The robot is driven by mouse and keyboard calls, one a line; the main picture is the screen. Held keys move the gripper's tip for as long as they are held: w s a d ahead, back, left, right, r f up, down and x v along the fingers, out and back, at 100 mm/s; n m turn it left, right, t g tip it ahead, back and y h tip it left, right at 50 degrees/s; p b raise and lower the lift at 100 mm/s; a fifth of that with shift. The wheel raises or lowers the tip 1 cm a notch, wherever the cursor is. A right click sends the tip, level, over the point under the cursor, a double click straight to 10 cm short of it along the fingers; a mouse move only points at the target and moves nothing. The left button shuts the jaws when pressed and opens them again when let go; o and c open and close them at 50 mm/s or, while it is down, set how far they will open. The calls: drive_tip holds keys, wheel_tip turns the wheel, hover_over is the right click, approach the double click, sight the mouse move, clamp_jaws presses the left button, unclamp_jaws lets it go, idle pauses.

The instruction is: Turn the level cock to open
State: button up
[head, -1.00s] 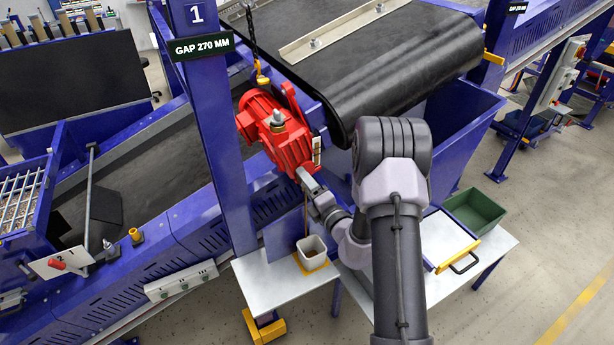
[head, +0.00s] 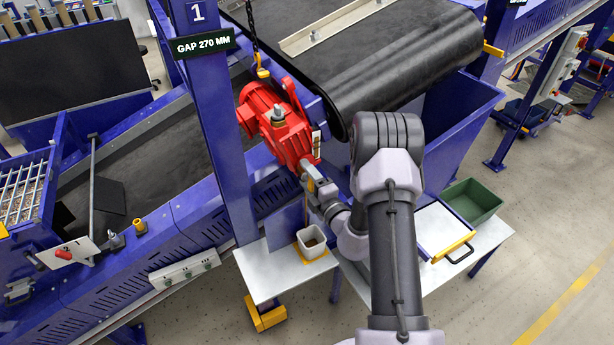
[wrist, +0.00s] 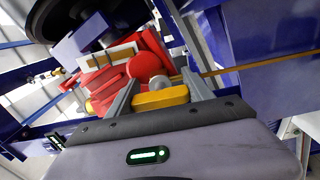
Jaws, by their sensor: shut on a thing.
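The red gear unit (head: 285,130) hangs beside the blue post under the big conveyor's end roller. My gripper (head: 311,178) is at its lower right side. In the wrist view, my gripper (wrist: 158,97) is shut on a yellow lever (wrist: 160,99), which appears to be the level cock's handle. A grey round end (wrist: 159,82) sits just behind the lever, against the red housing (wrist: 140,68). A thin brown line (wrist: 262,65) runs from near the fingers to the right; I cannot tell what it is. The cock is too small to make out in the head view.
A white open cup (head: 311,243) stands on a yellow mat on the small grey table (head: 262,272) below. The blue post (head: 213,140) stands close left.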

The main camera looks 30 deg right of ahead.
drive_tip(key=o, duration=1.4)
drive_tip(key=shift+c, duration=0.2)
drive_tip(key=s+b, duration=0.2)
drive_tip(key=s, duration=1.5)
drive_tip(key=shift+s+d, duration=0.25)
drive_tip(key=shift+d, duration=0.05)
